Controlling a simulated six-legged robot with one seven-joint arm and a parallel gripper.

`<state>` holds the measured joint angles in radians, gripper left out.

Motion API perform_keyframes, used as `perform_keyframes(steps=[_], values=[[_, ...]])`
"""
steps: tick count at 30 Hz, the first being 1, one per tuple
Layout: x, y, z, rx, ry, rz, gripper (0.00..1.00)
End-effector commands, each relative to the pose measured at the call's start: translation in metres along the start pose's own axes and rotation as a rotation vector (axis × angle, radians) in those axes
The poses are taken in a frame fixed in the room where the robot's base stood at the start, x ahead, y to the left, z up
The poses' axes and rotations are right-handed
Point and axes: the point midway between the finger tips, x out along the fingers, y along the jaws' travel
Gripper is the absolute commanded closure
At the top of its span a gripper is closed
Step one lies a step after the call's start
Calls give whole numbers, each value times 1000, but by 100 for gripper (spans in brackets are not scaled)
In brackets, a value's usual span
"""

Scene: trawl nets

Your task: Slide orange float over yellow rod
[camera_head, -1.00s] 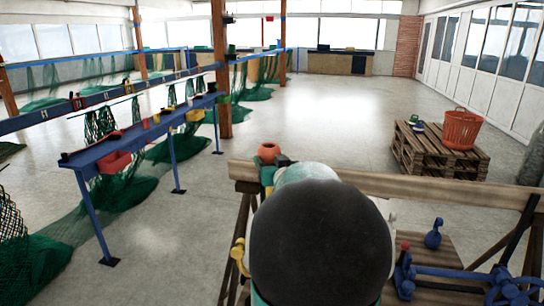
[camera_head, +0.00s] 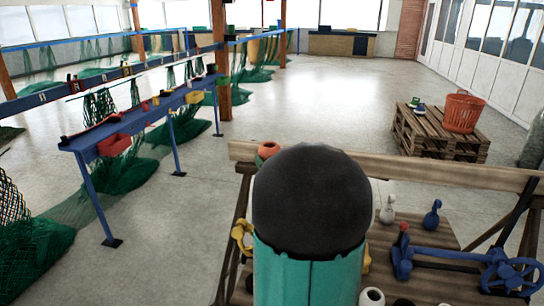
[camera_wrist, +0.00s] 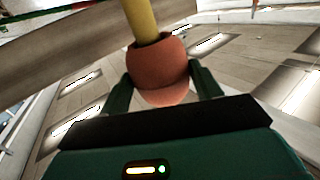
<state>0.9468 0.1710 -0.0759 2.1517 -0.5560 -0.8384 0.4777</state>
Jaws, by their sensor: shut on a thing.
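The orange float (camera_wrist: 160,75) sits between the two dark green fingers of my gripper (camera_wrist: 162,82) in the wrist view, and the fingers are shut on it. The yellow rod (camera_wrist: 141,18) comes down from the top of that view and meets the float's upper opening. It appears to enter the hole, but how deep it reaches is hidden inside the float. My dark round arm joint hides most of my gripper there, and I cannot make out the rod.
A wooden beam (camera_head: 440,178) runs across the front. Behind it, an orange basket (camera_head: 463,112) stands on stacked pallets (camera_head: 425,140). Blue hardware (camera_head: 440,258) and a grey weight (camera_head: 388,212) lie at right. A blue rack (camera_head: 140,122) with nets stands left. The middle floor is clear.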

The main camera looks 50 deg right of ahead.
Motion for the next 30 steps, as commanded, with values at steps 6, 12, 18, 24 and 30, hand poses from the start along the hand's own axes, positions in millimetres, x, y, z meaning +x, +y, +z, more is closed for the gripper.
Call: perform_keyframes(steps=[6, 12, 18, 24, 30], values=[[0, 0, 3, 0, 1, 0, 60], [0, 0, 3, -1, 1, 0, 34], [0, 0, 3, -1, 1, -1, 11], [0, 0, 3, -1, 0, 0, 11], [-17, 0, 3, -1, 0, 0, 11]])
